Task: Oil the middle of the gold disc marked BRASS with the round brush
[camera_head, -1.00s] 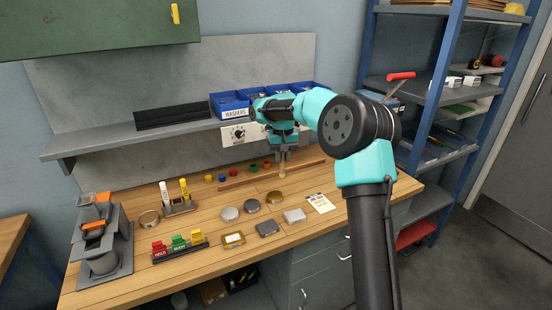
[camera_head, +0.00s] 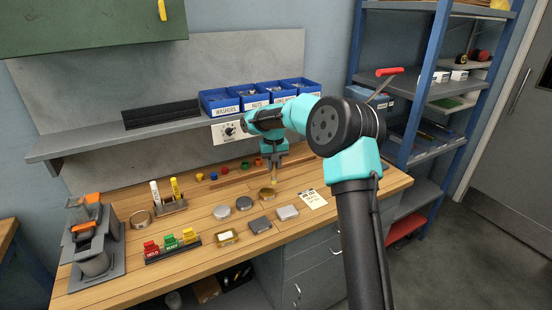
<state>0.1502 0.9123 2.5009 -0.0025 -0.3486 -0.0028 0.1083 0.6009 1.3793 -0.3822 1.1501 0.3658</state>
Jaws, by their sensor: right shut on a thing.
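A gold disc (camera_head: 266,194) lies on the wooden bench at the right end of a slanting row of discs; any marking on it is too small to read. My right gripper (camera_head: 272,163) is shut on a brush (camera_head: 274,178), which points down. The brush tip is just above or at the back right of the gold disc; I cannot tell whether it touches. A dark grey disc (camera_head: 244,203) and a silver disc (camera_head: 222,212) lie to the left of it. My left gripper is not in view.
A gold-rimmed square dish (camera_head: 227,237), a dark block (camera_head: 259,225) and a light block (camera_head: 287,213) lie in front. A paper card (camera_head: 312,199) is at right. Blue bins (camera_head: 219,102) sit on the shelf.

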